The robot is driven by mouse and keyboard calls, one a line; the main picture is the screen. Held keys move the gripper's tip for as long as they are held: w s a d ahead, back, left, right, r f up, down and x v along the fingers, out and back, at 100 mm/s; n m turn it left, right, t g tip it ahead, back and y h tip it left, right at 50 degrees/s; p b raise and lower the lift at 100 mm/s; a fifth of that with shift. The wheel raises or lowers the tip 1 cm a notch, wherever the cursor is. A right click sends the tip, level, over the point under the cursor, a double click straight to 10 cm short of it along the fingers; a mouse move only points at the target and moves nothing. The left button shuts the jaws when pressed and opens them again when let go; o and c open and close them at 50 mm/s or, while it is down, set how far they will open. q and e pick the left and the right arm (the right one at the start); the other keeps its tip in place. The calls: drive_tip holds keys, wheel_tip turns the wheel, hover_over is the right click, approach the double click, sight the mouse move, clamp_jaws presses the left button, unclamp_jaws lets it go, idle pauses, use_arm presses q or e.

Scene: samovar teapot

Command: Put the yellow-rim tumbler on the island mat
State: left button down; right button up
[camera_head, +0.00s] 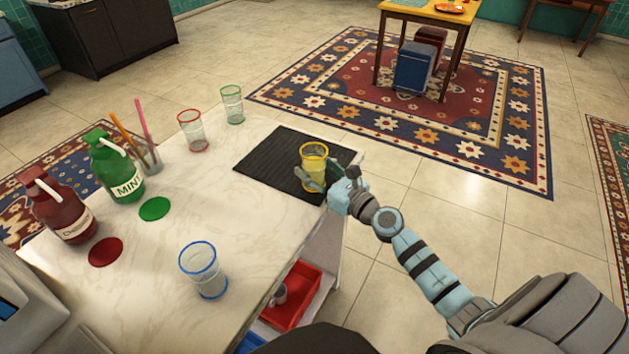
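The yellow-rim tumbler (314,157) is a clear, yellow-tinted glass. It is upright over the right part of the black island mat (265,160), near the mat's front right edge. I cannot tell whether its base touches the mat. My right gripper (318,174) reaches in from the right, low on the tumbler, with one finger across its near side and the other at its right. The fingers look closed on the glass, and they hide part of its lower half. My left gripper is not in view.
A red-rim tumbler (193,132) and a green-rim tumbler (232,104) stand left of the mat. A blue-rim tumbler (203,272) stands nearer me. Mint (117,172) and cherry (62,210) bottles and a straw holder (149,157) are at left. A red bin (298,300) sits below the counter edge.

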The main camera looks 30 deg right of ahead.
drive_tip(key=shift+w+r, duration=0.1)
drive_tip(key=o, duration=0.8)
drive_tip(key=shift+f, duration=0.25)
drive_tip(key=o, duration=0.5)
drive_tip(key=shift+r, duration=0.1)
